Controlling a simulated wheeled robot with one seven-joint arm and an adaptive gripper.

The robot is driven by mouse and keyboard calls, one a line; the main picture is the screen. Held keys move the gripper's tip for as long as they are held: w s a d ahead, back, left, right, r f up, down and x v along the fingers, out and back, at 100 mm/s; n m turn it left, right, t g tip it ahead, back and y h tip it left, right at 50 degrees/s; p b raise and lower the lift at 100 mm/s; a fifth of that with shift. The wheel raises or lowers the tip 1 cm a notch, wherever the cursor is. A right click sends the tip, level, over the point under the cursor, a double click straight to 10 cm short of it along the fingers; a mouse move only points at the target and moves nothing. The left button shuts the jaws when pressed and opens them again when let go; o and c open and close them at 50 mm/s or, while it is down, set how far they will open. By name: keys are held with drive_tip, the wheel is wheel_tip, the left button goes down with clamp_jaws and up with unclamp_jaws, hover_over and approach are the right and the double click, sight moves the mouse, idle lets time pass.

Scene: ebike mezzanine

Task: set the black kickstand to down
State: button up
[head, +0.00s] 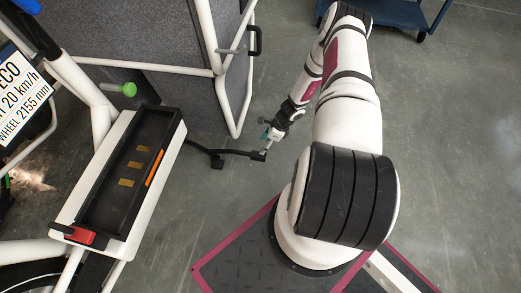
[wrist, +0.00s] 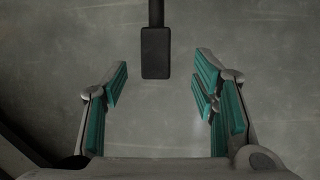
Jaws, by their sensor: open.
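The black kickstand (head: 236,153) looks like a thin bar reaching out sideways from the lower side of the white bike, with a black pad at its end. In the wrist view the dark bar and its rectangular end pad (wrist: 155,53) come in from the top, centred between the finger lines and just beyond the fingertips. My gripper (head: 267,139) is beside the bar's outer end in the head view. In the wrist view my gripper (wrist: 162,75) is open, with teal pads spread wide and nothing held. I cannot tell whether it touches the bar.
The bike's white frame with an open battery bay (head: 127,172) fills the left. A red latch (head: 80,236) sits at its lower end. A grey panel with white tubes (head: 150,35) stands behind. A blue cart (head: 400,12) is at the top right. Grey floor lies open on the right.

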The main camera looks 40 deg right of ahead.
drive_tip(key=shift+v, duration=1.85)
drive_tip(key=shift+s, duration=0.1)
